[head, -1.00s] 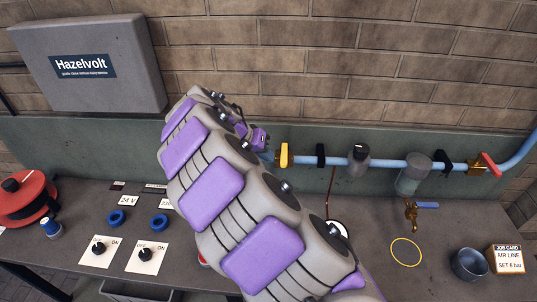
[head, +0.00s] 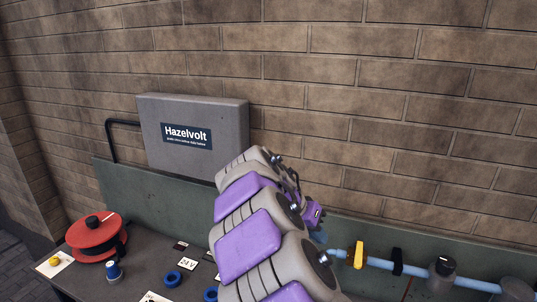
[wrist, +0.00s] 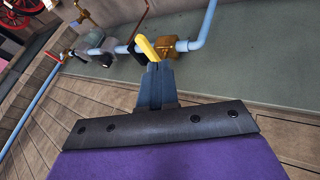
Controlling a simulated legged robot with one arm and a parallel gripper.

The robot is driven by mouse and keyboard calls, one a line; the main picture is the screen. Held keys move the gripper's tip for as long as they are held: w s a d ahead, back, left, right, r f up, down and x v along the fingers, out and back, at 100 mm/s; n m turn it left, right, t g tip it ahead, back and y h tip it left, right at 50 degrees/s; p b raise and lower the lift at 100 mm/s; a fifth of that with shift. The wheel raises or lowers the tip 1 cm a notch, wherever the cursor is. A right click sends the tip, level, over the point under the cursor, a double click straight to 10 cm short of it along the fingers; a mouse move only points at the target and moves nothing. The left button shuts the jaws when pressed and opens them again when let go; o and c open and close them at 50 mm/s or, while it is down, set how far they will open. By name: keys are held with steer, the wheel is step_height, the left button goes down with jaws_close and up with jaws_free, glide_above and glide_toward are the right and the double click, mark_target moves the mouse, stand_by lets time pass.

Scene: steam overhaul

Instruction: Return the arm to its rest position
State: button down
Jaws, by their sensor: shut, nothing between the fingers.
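My arm, grey with purple pads, reaches from the lower edge of the head view up toward the bench's back panel, then bends over to the right. My gripper (wrist: 157,85) shows in the wrist view with its dark fingers together and nothing held. In that view a yellow valve lever (wrist: 147,48) on a brass valve (wrist: 172,48) appears just beyond the fingertips. I cannot tell whether they touch. In the head view the fingertips are mostly hidden by the arm and wrist.
A grey Hazelvolt box (head: 195,136) is on the brick wall, left of my arm. A red reel (head: 97,236), a blue spool (head: 113,271) and blue rings (head: 172,279) are on the bench. A blue pipe (head: 418,273) with a yellow lever (head: 356,255) runs along the back panel at right.

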steer(key=s+d+n+g+y+b, duration=0.1)
steer(key=s+d, duration=0.3)
steer(key=s, duration=0.4)
steer(key=s+d+y, duration=0.2)
steer(key=s+d, duration=0.2)
steer(key=s, duration=0.4)
steer(key=s+a+f+n+y, duration=0.1)
steer(key=s+a+f+n, duration=0.1)
steer(key=s, duration=0.5)
steer(key=s+a+f+n+g+y+b, duration=0.1)
steer(key=s+a+f+n, duration=0.1)
steer(key=s+f, duration=0.3)
steer(key=s+a+f+n+y+b, duration=0.1)
steer(key=s+a+f+n+y, duration=0.1)
steer(key=s, duration=0.6)
steer(key=shift+s+a+f+g, duration=0.3)
steer(key=shift+s+a+f, duration=0.1)
steer(key=shift+a+f, duration=0.5)
